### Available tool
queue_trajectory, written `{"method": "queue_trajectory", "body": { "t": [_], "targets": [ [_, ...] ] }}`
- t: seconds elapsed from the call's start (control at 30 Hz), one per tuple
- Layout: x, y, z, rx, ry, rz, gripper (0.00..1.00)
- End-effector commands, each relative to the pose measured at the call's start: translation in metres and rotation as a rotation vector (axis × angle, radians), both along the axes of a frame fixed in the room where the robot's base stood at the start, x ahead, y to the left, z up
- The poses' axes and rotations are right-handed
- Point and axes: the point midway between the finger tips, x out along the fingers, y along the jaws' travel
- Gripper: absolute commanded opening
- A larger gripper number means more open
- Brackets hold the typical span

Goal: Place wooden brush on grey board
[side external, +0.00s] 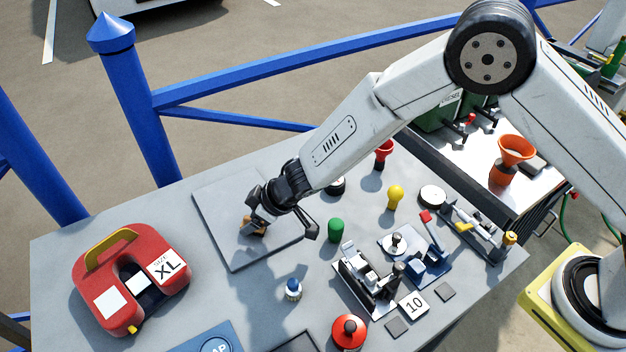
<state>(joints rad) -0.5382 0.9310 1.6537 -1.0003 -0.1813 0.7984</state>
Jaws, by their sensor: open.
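The grey board (222,200) is a flat square plate lying on the table at the upper left. My gripper (281,228) is over the board's right half, pointing down, with its fingers spread apart. A small brown wooden piece (251,231), which looks like the wooden brush, shows at the gripper's left finger, over the board. The gripper hides much of it, so its full shape and whether it touches the finger cannot be told. It appears to rest on the board.
A red XL case (105,317) stands left of the board. A green knob (336,231), a blue-and-white bottle (293,289) and a yellow knob (395,196) stand to the right. Metal fittings (368,282) crowd the right side. Bare table lies in front of the board.

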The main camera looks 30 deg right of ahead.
Motion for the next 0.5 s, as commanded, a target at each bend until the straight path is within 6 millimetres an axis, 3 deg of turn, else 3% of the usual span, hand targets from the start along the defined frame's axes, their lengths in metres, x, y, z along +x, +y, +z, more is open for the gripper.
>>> {"method": "queue_trajectory", "body": {
  "t": [0.5],
  "targets": [
    [-0.027,-0.027,0.049,0.001,-0.001,0.0,0.78]
  ]
}}
